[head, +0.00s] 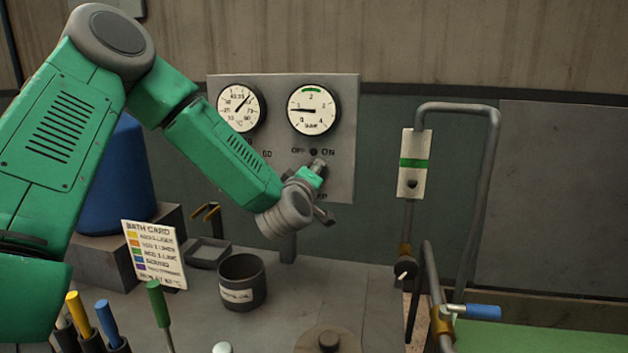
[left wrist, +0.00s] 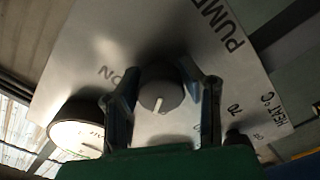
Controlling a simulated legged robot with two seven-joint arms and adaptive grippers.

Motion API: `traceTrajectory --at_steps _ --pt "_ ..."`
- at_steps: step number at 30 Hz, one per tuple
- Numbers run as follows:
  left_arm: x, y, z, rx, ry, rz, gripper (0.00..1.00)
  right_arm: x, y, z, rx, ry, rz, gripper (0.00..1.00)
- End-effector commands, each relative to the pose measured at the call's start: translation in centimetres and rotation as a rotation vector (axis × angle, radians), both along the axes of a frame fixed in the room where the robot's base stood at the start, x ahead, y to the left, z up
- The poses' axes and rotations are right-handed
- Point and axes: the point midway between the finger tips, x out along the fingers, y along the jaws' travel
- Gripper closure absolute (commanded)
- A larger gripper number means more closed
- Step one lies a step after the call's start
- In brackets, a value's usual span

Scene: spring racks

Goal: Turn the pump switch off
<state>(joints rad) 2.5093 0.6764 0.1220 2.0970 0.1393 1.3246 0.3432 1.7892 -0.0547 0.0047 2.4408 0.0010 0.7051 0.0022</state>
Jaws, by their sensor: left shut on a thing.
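The pump switch (left wrist: 160,88) is a dark round knob with a white pointer mark, on the grey control panel (head: 343,170). In the left wrist view, the two fingers of my left gripper (left wrist: 163,105) are on either side of the knob, shut on it. In that view the letters ON and part of PUMP show on the panel near the knob. In the head view my left gripper (head: 318,172) is at the panel just below the OFF and ON labels and hides most of the knob. Which label the pointer faces is not clear. My right gripper is not in view.
Two dials (head: 313,110) sit above the switch. A dark cup (head: 242,292), a colour-coded card (head: 154,254) and coloured-handled tools (head: 108,325) stand on the bench. Grey pipes (head: 489,190) with a blue-handled valve (head: 483,311) rise at the right.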

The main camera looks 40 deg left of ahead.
Motion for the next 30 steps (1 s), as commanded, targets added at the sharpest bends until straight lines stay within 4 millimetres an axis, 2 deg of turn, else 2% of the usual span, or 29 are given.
traceTrajectory --at_steps 20,21,23,30 --pt "-0.16 0.17 -0.35 -0.065 -0.026 0.005 0.95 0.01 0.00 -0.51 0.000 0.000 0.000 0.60" --pt "-0.16 0.17 -0.36 -0.065 -0.026 0.005 0.63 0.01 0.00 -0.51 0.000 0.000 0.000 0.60" --pt "-0.16 0.16 -0.35 -0.065 -0.026 0.005 0.44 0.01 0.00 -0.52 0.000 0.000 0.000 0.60" --pt "-0.06 0.08 -0.19 -0.062 -0.030 0.003 0.44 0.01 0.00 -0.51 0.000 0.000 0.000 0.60"
